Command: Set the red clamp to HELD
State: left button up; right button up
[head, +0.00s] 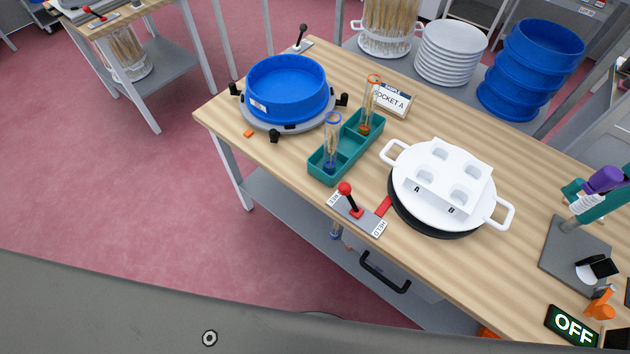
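The red clamp's lever has a red knob (345,188) on a red stem, mounted on a small grey plate (345,206) at the near edge of the wooden table. The plate has a white label at each end. The right one reads HELD (378,228); the left one appears to read FREE (333,198). The lever leans up and left, toward the FREE end. A red bar (383,206) lies between the plate and a round black base (406,217) under a white two-handled dish (430,207). Neither of my grippers is in view.
A teal rack (346,152) with two tubes stands behind the clamp. A blue sieve (287,90) is at left, with a black-knobbed lever (303,35) behind it. A stand (575,255) and an OFF display (572,325) are at right. Bare wood lies right of the HELD label.

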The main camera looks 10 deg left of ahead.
aim_at(345, 189)
jog(key=z, duration=3)
jog(key=k, duration=1.95)
jog(key=u, duration=2.65)
